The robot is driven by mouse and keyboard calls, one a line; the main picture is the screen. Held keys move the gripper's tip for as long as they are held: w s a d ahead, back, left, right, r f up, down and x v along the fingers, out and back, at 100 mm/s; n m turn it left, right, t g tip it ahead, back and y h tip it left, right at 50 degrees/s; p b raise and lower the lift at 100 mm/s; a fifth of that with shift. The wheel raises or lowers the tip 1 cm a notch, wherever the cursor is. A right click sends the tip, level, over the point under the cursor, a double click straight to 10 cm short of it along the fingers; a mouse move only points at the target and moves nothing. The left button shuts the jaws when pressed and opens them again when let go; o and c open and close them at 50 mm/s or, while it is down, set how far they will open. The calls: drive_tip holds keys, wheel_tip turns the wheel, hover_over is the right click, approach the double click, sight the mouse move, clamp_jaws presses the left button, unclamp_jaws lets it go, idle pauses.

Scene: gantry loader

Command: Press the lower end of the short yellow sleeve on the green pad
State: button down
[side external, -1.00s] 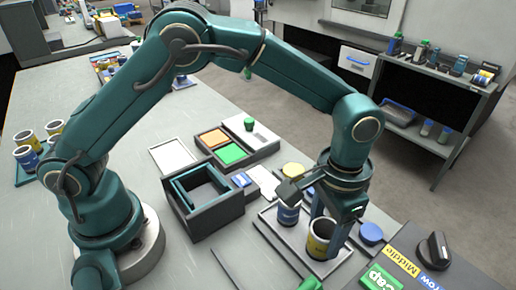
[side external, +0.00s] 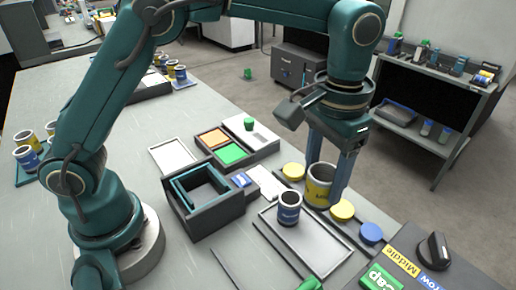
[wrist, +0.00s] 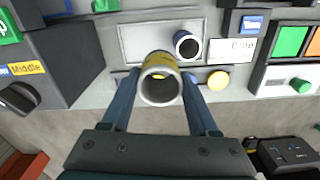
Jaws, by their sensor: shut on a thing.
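My gripper (side external: 326,184) is shut on the short yellow sleeve (side external: 319,192), holding it upright above the bench, off the grey tray. In the wrist view the yellow sleeve (wrist: 160,68) sits between the two fingertips, its open end facing the camera. The green pad (side external: 231,153) lies in a dark-framed holder beside an orange pad (side external: 213,138), left of and beyond my gripper. The green pad also shows at the right of the wrist view (wrist: 292,42), clear of the sleeve. The sleeve's lower end is hidden in the wrist view.
A blue sleeve (side external: 289,207) stands on the grey tray (side external: 319,253). Yellow discs (side external: 293,171) and a blue disc (side external: 371,232) lie along the bench edge. A dark open box (side external: 212,213) and a white block with a green knob (side external: 249,124) stand near the pads.

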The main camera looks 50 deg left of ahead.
drive_tip(key=a+n, duration=1)
drive_tip(key=a, duration=1.6)
drive_tip(key=shift+s+f, duration=0.25)
drive_tip(key=shift+f, duration=1.5)
drive_tip(key=shift+s+f, duration=0.2)
drive_tip(key=shift+f, duration=1.65)
drive_tip(key=shift+a, duration=0.1)
wheel_tip(320, 180, up, 6)
